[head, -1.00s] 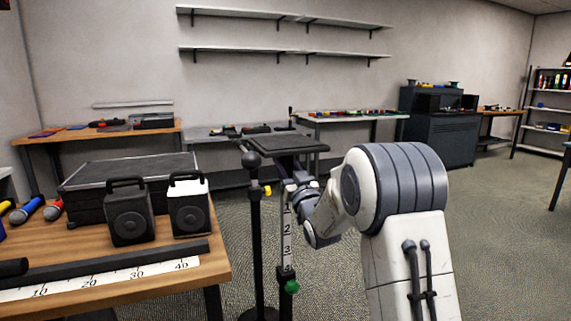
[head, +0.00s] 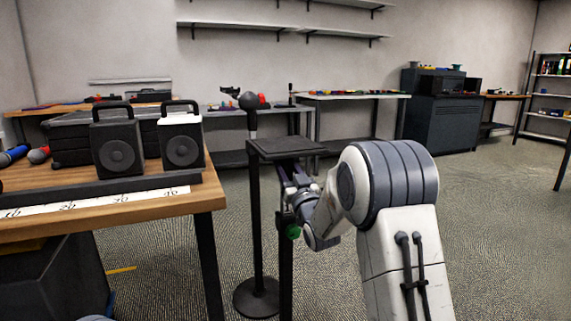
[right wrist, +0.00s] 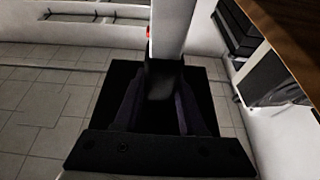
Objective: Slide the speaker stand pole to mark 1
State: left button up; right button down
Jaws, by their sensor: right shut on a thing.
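The speaker stand has a flat black platform (head: 286,148) on top and a dark lower tube (head: 286,275) with a green knob (head: 293,231) at its collar. My right gripper (head: 290,183) is shut on the stand's pole just under the platform and above the knob. In the right wrist view, the pale pole (right wrist: 170,28) runs up from between my fingers (right wrist: 164,78). My gripper and arm hide much of the upper pole in the head view; I cannot read its marks. My left gripper is not in view.
A round-based black stand (head: 256,210) stands close left of the speaker stand. Open carpet lies to the right.

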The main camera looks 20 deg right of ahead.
jog(key=shift+f, duration=0.25)
jog(key=shift+c, duration=2.4)
grip_release()
jog(key=shift+s, duration=0.1)
jog(key=p+v, duration=0.1)
jog(key=v, duration=0.9)
jog(key=shift+s, duration=0.15)
